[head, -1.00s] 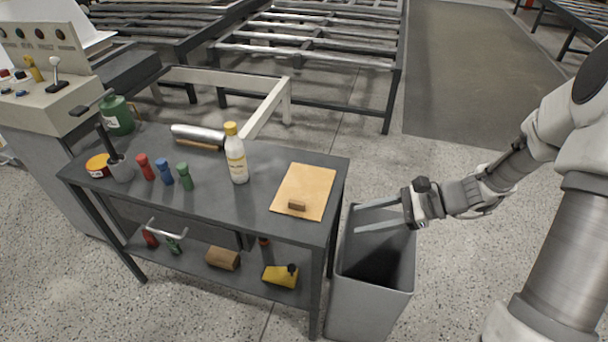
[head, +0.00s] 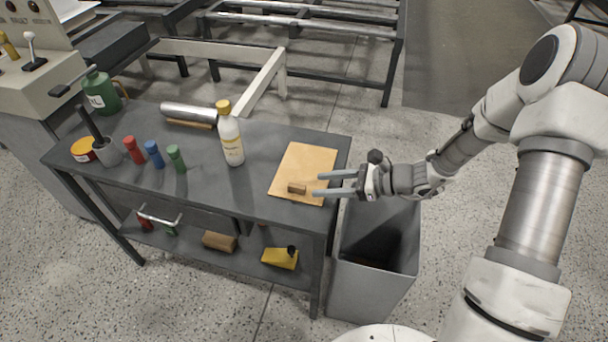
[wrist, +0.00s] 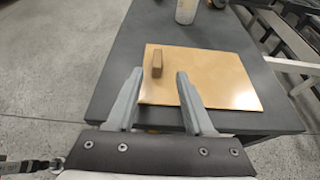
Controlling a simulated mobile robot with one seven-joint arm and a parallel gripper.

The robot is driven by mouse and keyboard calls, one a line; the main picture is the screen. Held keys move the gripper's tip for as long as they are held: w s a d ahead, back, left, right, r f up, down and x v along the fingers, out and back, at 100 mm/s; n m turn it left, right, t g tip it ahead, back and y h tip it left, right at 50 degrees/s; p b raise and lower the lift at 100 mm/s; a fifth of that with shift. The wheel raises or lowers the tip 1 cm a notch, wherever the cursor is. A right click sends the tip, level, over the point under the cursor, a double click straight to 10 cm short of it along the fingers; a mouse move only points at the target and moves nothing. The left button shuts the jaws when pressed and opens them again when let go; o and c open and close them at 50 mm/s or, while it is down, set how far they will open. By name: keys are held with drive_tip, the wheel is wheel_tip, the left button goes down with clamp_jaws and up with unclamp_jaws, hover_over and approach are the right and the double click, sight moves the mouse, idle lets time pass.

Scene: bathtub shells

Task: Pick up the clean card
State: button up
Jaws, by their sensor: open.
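A flat tan card (head: 306,162) lies on the dark grey workbench near its right end. It also shows in the wrist view (wrist: 215,77). A small brown block (head: 297,188) sits on the card near its front edge. In the wrist view the block (wrist: 157,63) appears between my fingertips. My gripper (head: 317,184) is open and empty. Its fingers point left over the card's front right part, close to the block. I cannot tell how high the fingertips are above the card. I see no marks on the card.
A white bottle with a yellow cap (head: 231,138) stands left of the card on the workbench (head: 205,190). Several small coloured bottles, a roller (head: 188,112) and a green can (head: 101,92) are farther left. A grey bin (head: 372,290) stands on the floor below my gripper.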

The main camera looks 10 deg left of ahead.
sight(300, 186)
drive_tip(key=b+x, duration=0.1)
drive_tip(key=x, duration=0.6)
drive_tip(key=shift+s+a+b, duration=0.2)
drive_tip(key=shift+a+b, duration=0.15)
drive_tip(key=shift+a, duration=0.05)
clamp_jaws()
